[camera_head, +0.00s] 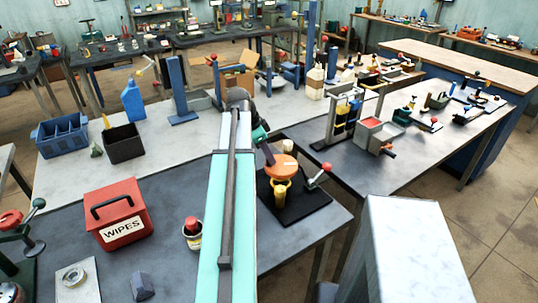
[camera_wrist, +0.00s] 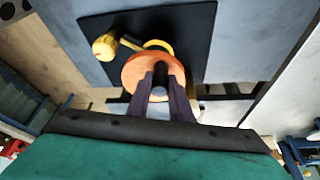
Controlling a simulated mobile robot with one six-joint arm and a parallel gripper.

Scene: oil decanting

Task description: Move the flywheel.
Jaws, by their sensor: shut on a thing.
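The flywheel, an orange disc, is in the head view (camera_head: 286,165) and in the wrist view (camera_wrist: 140,68). It is over a black mat, near a yellow part (camera_head: 280,192); I cannot tell whether it rests on that part. My gripper (camera_head: 270,158) reaches it from behind the turquoise arm. In the wrist view its two dark fingers (camera_wrist: 160,75) are shut on the flywheel near its middle. The fingers hide part of the disc and its hub.
The black mat (camera_head: 305,208) lies near the table's front edge. A lever with a red knob (camera_head: 326,165) is just right of the flywheel. A red wipes box (camera_head: 120,220) and a small red-capped jar (camera_head: 192,232) stand left of my arm.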

